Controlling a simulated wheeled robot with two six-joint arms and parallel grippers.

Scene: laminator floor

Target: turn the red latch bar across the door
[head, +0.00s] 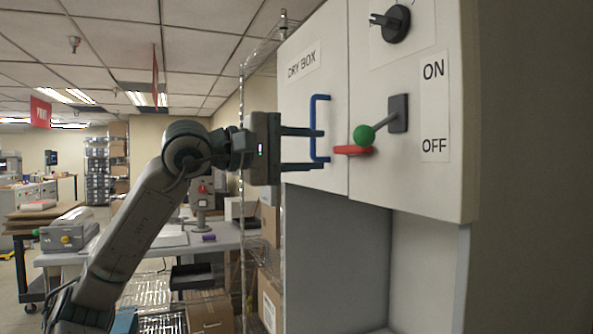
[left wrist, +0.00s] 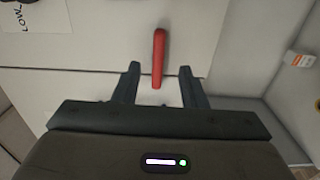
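The red latch bar (head: 353,150) lies level across the seam between the dry box door (head: 300,100) and the fixed panel to its right. In the left wrist view the bar (left wrist: 159,57) crosses the seam, with its near end between the fingertips in the picture. My left gripper (head: 322,149) is open, fingers one above the other, just left of the bar and beside the door's blue handle (head: 314,128). It also shows open in the left wrist view (left wrist: 160,72). I cannot tell whether a finger touches the handle. My right gripper is not in view.
A lever with a green ball (head: 364,135) sits just above the bar, beside an ON/OFF label (head: 434,107). A black knob (head: 396,23) is higher up. A wire rack (head: 245,200) stands left of the cabinet. The recess below the door is open.

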